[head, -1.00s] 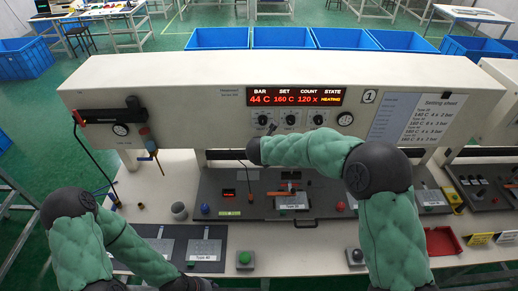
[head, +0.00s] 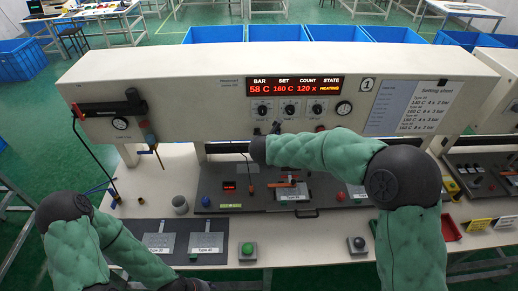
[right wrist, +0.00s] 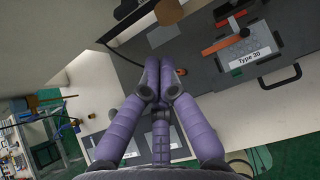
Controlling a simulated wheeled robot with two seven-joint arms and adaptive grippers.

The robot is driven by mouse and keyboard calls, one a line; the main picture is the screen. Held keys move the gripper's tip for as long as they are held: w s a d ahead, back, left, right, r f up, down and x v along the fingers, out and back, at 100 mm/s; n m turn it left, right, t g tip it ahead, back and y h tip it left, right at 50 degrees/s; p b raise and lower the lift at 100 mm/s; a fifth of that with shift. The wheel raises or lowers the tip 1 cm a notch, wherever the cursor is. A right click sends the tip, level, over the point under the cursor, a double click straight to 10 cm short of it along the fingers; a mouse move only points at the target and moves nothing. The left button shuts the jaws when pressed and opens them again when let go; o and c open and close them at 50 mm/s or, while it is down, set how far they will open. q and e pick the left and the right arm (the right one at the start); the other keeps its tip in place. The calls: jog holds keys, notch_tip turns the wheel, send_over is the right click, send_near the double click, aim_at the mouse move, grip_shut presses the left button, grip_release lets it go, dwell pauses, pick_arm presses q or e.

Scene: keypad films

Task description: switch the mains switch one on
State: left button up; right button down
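The press's lit display (head: 295,86) reads 58 C, 160 C set, 120 x and HEATING. Below it are three black knobs, the middle one (head: 290,109) among them. A small dark part (head: 275,128) shows at the panel's lower edge; I cannot tell whether it is a switch. No mains switch can be made out for certain. My right arm reaches in front of the press, its gripper hidden in the head view. In the right wrist view my right gripper (right wrist: 162,72) has its purple fingers together, with nothing seen between them. My left gripper (head: 187,285) is only partly visible at the bottom edge.
A Type 30 plate (right wrist: 250,60) with an orange handle lies on the dark work plate. A green button box (head: 247,250) and a black button box (head: 358,244) stand at the front. Blue crates (head: 217,34) are behind.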

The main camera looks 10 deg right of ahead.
jog(key=v, duration=0.4)
jog(key=shift+w+a+r, duration=0.1)
jog(key=shift+a, duration=0.1)
dwell(0.4)
